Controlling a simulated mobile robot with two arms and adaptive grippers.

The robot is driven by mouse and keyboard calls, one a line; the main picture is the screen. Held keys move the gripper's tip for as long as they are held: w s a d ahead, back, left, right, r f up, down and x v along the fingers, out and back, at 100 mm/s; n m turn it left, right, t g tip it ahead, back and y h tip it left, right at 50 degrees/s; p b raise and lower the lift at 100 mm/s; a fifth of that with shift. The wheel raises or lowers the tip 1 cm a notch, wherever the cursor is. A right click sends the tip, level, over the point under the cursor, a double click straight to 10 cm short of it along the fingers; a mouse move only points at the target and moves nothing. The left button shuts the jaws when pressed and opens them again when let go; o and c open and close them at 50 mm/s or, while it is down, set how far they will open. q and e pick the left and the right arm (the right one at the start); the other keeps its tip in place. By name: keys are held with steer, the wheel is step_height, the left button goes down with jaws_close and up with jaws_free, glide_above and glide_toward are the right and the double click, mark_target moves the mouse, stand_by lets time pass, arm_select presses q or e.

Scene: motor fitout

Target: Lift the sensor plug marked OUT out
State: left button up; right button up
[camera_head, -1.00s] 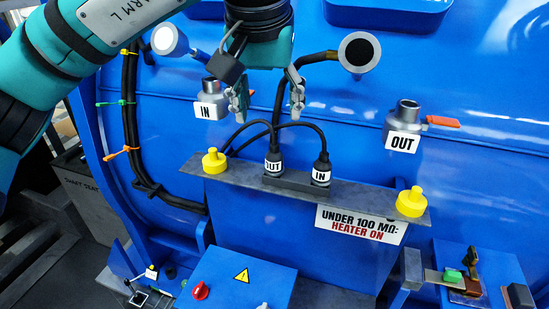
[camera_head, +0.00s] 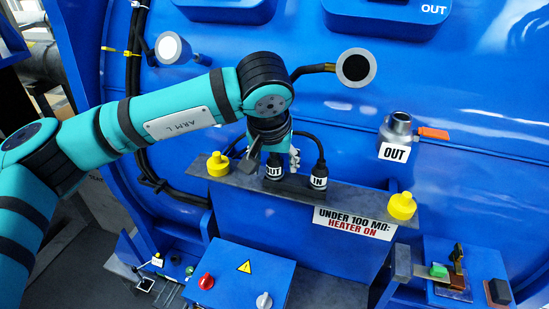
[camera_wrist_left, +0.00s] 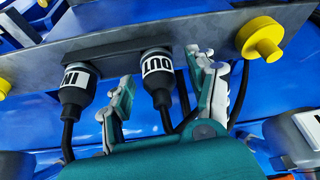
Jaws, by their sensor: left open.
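The black sensor plug with the white OUT label (camera_head: 273,172) stands upright in a dark holder on the grey shelf (camera_head: 354,195). It also shows in the left wrist view (camera_wrist_left: 158,80). My left gripper (camera_head: 273,157) is open, with its fingers on either side of the OUT plug. The wrist view shows the left gripper's fingers (camera_wrist_left: 165,72) apart, with a gap between each finger and the plug. The IN plug (camera_head: 319,177) stands just to the right of it in the same holder; the wrist view shows it on the left (camera_wrist_left: 76,85). My right gripper is not in view.
Yellow caps sit at the shelf's left (camera_head: 218,164) and right (camera_head: 402,206). A metal socket labelled OUT (camera_head: 399,127) is on the blue housing at right. A blue box with knobs (camera_head: 243,272) stands below. Black cables run close by the plugs.

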arm_select(q)
steer(key=shift+f, duration=0.15)
jaws_close()
stand_by(0.4)
steer(key=shift+r+b, duration=0.35)
steer(key=shift+b, duration=0.1)
steer(key=b+v, duration=0.2)
steer(key=shift+d+r, duration=0.1)
steer(key=shift+r, duration=0.2)
steer(key=s+r+b, duration=0.2)
steer(key=s+b, duration=0.4)
steer(key=s, duration=0.9)
steer(key=shift+a, duration=0.45)
steer(key=shift+s, duration=0.1)
